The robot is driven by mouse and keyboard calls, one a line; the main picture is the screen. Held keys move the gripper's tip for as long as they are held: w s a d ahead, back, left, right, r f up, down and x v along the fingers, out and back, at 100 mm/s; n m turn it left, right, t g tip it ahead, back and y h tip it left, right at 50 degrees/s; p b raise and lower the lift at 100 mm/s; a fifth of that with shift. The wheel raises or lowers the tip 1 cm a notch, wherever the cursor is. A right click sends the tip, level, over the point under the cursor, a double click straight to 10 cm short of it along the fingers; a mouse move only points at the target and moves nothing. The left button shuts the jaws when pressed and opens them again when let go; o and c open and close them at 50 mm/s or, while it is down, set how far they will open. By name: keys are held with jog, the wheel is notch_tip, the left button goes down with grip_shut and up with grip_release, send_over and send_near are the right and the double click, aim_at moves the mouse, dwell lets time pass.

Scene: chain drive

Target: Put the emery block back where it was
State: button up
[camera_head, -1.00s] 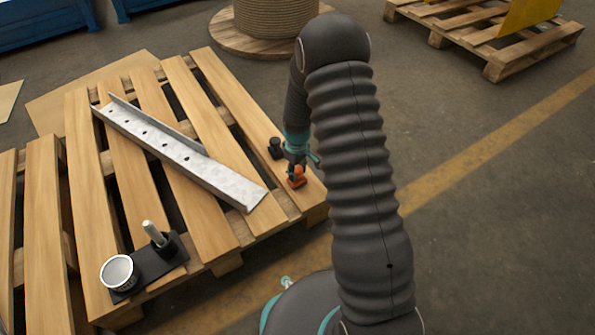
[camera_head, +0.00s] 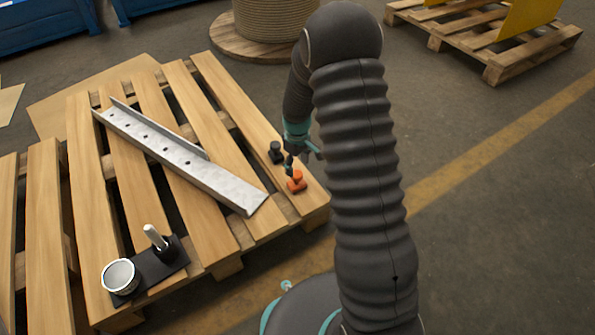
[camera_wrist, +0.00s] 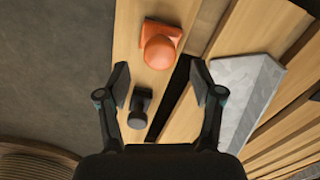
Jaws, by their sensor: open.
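An orange knobbed block (camera_head: 297,182) stands upright on the right-hand slat of the wooden pallet (camera_head: 225,85). A smaller black knobbed piece (camera_head: 276,152) stands on the same slat, just behind it. I cannot tell for certain which of the two is the emery block. In the wrist view the orange block (camera_wrist: 160,48) lies beyond my fingertips and the black piece (camera_wrist: 140,108) shows between the fingers, lower down. My gripper (camera_wrist: 161,86) is open and empty, above the slat and apart from both pieces. My arm hides part of the pallet's right side.
A perforated metal angle bar (camera_head: 185,160) lies diagonally across the slats, close to the left of my gripper. A cable reel (camera_head: 262,45) stands behind.

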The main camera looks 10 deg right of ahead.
notch_tip(320, 180, up, 6)
notch_tip(320, 180, up, 11)
jog(key=m+t, duration=0.1)
send_over(297, 174)
jog(key=s, duration=0.4)
jog(key=s+r+m+t, duration=0.2)
jog(key=s+r, duration=0.5)
jog(key=r, duration=0.3)
jog(key=s+r+m+t, duration=0.1)
jog(key=s+r+m, duration=0.1)
jog(key=s, duration=0.7)
jog(key=s+r+m+t, duration=0.1)
jog(key=s+r, duration=0.3)
jog(key=s, duration=0.6)
jog(key=shift+r+m+t+p, duration=0.3)
jog(key=shift+r+m, duration=0.1)
jog(key=shift+m, duration=0.2)
jog(key=shift+s+d, duration=0.1)
